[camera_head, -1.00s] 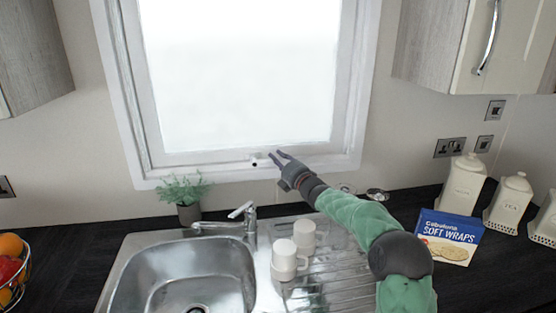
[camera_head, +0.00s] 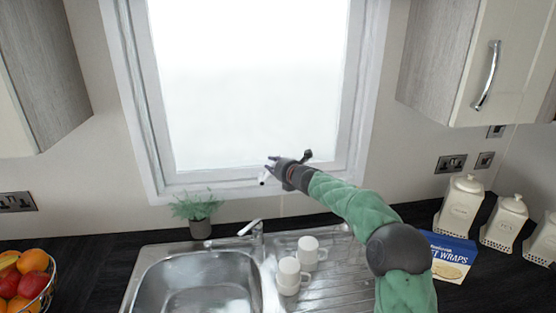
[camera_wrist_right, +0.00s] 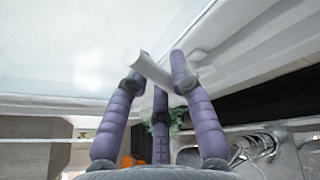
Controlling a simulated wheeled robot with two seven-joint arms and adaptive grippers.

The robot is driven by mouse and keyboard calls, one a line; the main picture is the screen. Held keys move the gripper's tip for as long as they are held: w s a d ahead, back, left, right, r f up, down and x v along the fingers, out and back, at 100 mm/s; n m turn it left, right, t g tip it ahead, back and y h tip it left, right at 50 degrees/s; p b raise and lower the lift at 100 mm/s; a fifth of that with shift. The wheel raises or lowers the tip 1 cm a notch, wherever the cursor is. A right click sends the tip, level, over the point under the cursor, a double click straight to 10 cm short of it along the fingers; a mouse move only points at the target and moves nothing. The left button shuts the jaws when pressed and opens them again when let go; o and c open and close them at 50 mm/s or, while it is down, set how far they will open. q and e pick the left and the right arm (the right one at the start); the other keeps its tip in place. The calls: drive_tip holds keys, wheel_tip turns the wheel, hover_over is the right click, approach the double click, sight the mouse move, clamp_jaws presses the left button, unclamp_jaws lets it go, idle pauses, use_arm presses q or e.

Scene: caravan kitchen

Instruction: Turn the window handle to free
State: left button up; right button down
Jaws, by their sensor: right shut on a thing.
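The window (camera_head: 255,90) has a pale frame and bright frosted glass. Its small white handle (camera_head: 263,178) shows at the lower frame, just left of my right gripper (camera_head: 271,165). In the right wrist view, the white handle (camera_wrist_right: 150,68) lies slanted between the purple fingers of the right gripper (camera_wrist_right: 155,75). The fingers are shut on it, with one on each side and a third below. The gripper hides the handle's base in the head view. My left gripper is not in view.
Below the window are a potted plant (camera_head: 199,211), a tap (camera_head: 250,230), a steel sink (camera_head: 150,275) and two white cups (camera_head: 289,277). A fruit bowl (camera_head: 47,292) is left. Cupboards flank the window.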

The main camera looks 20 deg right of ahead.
sight(262, 179)
drive_tip(key=n+p, duration=0.1)
drive_tip(key=a+r+h+p, duration=0.1)
drive_tip(key=a+n+g+p, duration=0.1)
drive_tip(key=shift+w+a+r+n, duration=0.2)
drive_tip(key=shift+w+a+n, duration=0.05)
drive_tip(key=shift+w+n, duration=0.05)
drive_tip(key=p, duration=0.1)
drive_tip(key=a+n+h+p, duration=0.1)
drive_tip(key=shift+w+a+n+g+p, duration=0.2)
drive_tip(key=shift+a+n+g+p, duration=0.05)
drive_tip(key=shift+n+g+p, duration=0.05)
drive_tip(key=shift+w+a+f+h+p, duration=0.1)
drive_tip(key=shift+a+f+h+p, duration=0.05)
drive_tip(key=shift+a+h+p, duration=0.2)
drive_tip(key=shift+d+n, duration=0.1)
drive_tip(key=shift+n, duration=0.2)
drive_tip(key=c, duration=1.1)
unclamp_jaws()
drive_tip(key=shift+o, duration=0.2)
drive_tip(key=v, duration=1.2)
